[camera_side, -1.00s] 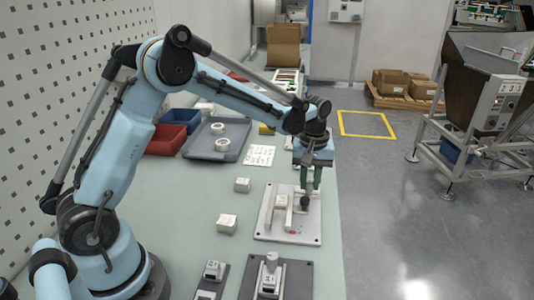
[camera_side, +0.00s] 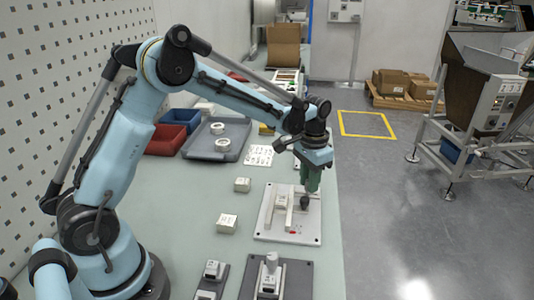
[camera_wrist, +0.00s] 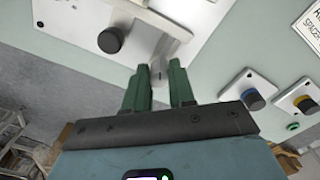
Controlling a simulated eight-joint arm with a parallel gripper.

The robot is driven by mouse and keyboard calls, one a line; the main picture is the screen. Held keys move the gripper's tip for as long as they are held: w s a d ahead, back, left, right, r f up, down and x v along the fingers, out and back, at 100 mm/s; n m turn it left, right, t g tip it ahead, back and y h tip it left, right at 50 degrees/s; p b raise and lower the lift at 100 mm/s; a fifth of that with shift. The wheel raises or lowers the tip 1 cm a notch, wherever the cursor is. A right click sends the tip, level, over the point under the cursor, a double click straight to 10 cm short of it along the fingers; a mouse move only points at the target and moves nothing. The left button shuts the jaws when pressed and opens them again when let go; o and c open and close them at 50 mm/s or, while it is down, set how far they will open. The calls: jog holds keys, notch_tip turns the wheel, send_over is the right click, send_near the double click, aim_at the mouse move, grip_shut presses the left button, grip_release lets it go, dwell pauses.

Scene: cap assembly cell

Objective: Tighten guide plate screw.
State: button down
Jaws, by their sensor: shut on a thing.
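My gripper (camera_side: 312,186) points down over the right part of a white fixture plate (camera_side: 277,231) on the bench. In the wrist view its two green fingers (camera_wrist: 160,87) stand on either side of a small pale grey piece with a dark slot-like mark, which I take as the guide plate screw (camera_wrist: 159,73). The gripper is shut on it, though the contact itself is hard to see. A black knob (camera_wrist: 110,40) stands on the white plate beside the fingers; it also shows just below the gripper in the side view (camera_side: 305,203).
Two small pale blocks (camera_side: 227,223) (camera_side: 242,185) lie left of the plate. Dark fixtures (camera_side: 293,280) stand at the front. A grey tray (camera_side: 225,152) with white rings and red and blue bins (camera_side: 164,141) are farther back. The bench's right edge is close to the plate.

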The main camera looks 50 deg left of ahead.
jog(key=m, duration=0.5)
jog(key=shift+m, duration=0.3)
dwell(0.4)
jog(key=c, duration=0.9)
grip_release()
jog(key=shift+c, duration=0.2)
notch_tip(320, 180, up, 12)
jog(key=shift+r, duration=0.1)
